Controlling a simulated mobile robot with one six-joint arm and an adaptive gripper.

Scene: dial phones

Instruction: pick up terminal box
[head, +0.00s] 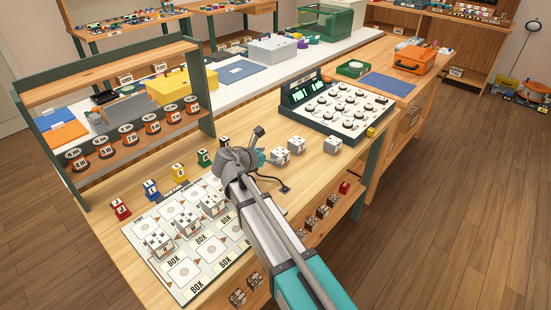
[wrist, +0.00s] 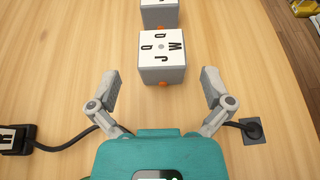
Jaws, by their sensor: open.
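A terminal box, a white-topped grey cube with letters on its top and orange tabs (wrist: 162,57), stands just ahead of my gripper in the wrist view. In the head view a grey box (head: 280,155) stands beside my gripper. My gripper (wrist: 161,92) is open and empty, its two fingers spread to either side just short of the near box, apart from it. A second similar box (wrist: 159,12) stands directly behind, cut off by the frame edge. Two more grey boxes (head: 297,145) (head: 332,145) stand farther right on the bench. My arm hides part of the bench.
A printed board (head: 200,256) with several lettered boxes lies at the left front. A dial-phone panel (head: 335,108) stands behind the loose boxes. A small shelf (head: 112,68) rises at the left. A black socket (wrist: 252,130) sits right of my gripper.

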